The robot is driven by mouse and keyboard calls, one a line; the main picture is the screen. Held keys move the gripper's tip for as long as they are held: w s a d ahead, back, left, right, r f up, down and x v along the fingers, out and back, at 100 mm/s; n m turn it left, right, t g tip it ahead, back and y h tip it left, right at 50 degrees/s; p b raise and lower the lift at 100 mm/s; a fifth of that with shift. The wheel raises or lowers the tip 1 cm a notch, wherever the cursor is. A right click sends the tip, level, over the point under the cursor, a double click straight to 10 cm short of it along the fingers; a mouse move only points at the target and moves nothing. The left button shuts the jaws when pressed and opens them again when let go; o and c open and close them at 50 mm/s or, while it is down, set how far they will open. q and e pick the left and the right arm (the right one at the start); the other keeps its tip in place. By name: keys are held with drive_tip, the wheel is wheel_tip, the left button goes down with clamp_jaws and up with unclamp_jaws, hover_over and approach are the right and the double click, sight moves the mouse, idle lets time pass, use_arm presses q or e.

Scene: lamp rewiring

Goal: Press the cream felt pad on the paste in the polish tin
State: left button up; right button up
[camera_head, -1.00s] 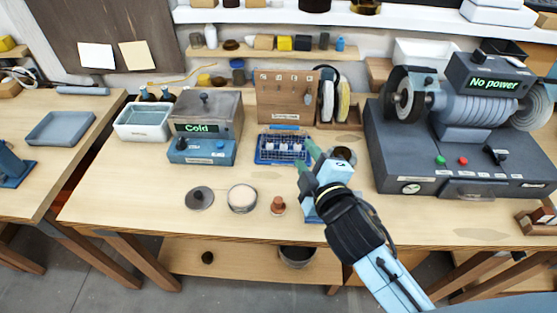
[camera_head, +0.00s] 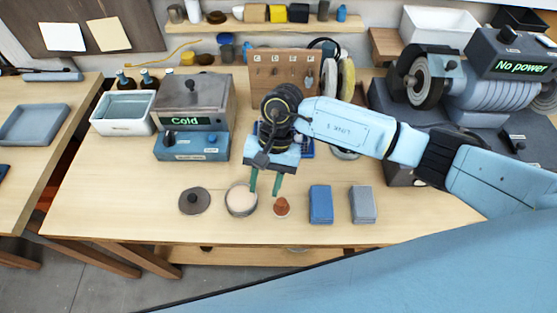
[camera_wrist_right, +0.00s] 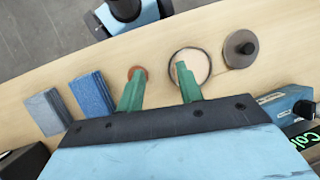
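The round polish tin (camera_head: 241,199) stands open on the bench with pale paste inside; it also shows in the right wrist view (camera_wrist_right: 203,62). A small round piece with a reddish-brown top (camera_head: 281,207) stands to its right, apparently the pad's handle. No cream felt shows clearly; its underside is hidden. My right gripper (camera_head: 264,190) points down over the bench between the tin and this piece. Its green fingers are apart with nothing between them, also in the wrist view (camera_wrist_right: 161,75). One fingertip overlaps the brown piece there; contact cannot be told. My left gripper is not identifiable.
A grey knobbed lid (camera_head: 194,200) lies left of the tin. A blue block (camera_head: 321,204) and a grey block (camera_head: 362,204) lie right of the brown piece. The heater box marked Cold (camera_head: 193,110) stands behind. The bench front edge is close.

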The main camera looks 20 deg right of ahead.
sight(281, 199)
drive_tip(key=d+f+h, duration=0.1)
drive_tip(key=d+f, duration=0.1)
drive_tip(key=d+f+n+h+b, duration=0.1)
drive_tip(key=d+f, duration=0.1)
drive_tip(key=shift+w+f, duration=0.15)
drive_tip(key=shift+f, duration=0.2)
drive_tip(key=b+x, duration=0.3)
drive_tip(key=shift+d+f+b, duration=0.1)
drive_tip(key=shift+f+b, duration=0.15)
drive_tip(key=shift+b, duration=0.05)
drive_tip(key=shift+r, duration=0.1)
drive_tip(key=c, duration=0.7)
drive_tip(key=shift+r+p, duration=1.3)
drive_tip(key=shift+r, duration=1.2)
